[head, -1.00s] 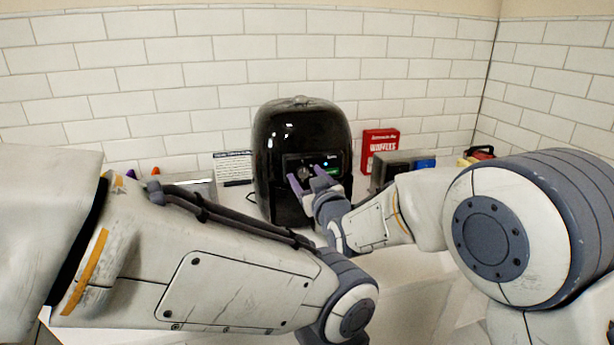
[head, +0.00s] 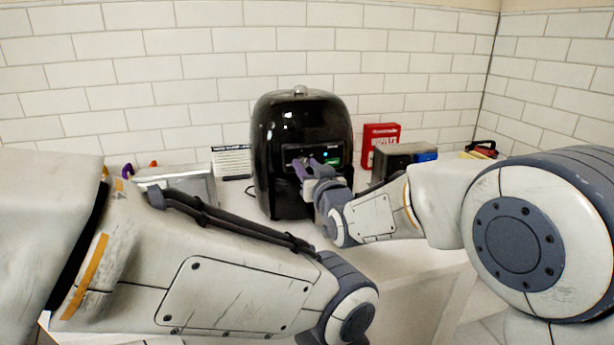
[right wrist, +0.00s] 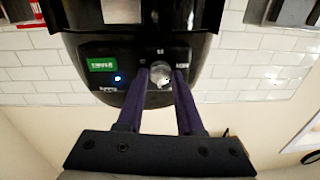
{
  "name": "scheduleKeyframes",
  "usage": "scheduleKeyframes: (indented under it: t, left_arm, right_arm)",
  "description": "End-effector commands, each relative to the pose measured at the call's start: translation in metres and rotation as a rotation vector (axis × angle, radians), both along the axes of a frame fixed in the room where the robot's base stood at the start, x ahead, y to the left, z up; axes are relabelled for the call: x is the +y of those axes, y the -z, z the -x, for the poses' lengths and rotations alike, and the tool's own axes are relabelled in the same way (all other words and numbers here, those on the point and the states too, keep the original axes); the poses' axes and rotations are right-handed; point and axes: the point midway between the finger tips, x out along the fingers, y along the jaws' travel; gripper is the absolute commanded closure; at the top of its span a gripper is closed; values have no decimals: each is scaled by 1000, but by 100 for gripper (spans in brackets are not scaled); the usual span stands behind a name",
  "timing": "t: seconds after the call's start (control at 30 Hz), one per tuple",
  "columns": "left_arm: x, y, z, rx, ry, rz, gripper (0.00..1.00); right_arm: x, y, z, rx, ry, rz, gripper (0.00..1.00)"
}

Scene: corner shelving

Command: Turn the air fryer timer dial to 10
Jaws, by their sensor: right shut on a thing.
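The black air fryer (head: 275,135) stands on the counter against the tiled wall, its front panel facing me. In the right wrist view the air fryer (right wrist: 84,22) appears upside down, with a green label, a lit blue light and the round silver timer dial (right wrist: 160,74). My right gripper (head: 306,165) is at the panel. In the right wrist view its two purple fingers (right wrist: 160,80) lie on either side of the dial, shut on it. In the head view the fingers hide the dial, and I cannot read its setting. My left arm crosses the lower left; its gripper is out of view.
A red box (head: 380,135) and a dark appliance (head: 403,160) stand right of the air fryer. A printed card (head: 231,161) and a metal box (head: 181,185) are to its left. The counter in front of it is partly clear.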

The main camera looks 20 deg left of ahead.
Motion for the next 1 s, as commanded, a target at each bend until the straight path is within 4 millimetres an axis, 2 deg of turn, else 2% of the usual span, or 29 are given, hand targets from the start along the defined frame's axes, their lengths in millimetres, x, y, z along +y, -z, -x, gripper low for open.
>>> scheduleKeyframes:
  t: [0.03,0.5,0.8,1.0]
  left_arm:
    - [0,13,0,0,0,0,50]
    - [0,63,0,0,0,0,50]
    - [0,83,0,0,0,0,50]
    - [0,90,0,0,0,0,50]
  right_arm:
    - [0,5,0,23,0,-39,100]
    - [-1,5,0,266,-1,-399,100]
    - [0,4,0,379,0,-563,100]
    - [0,3,0,421,0,-623,100]
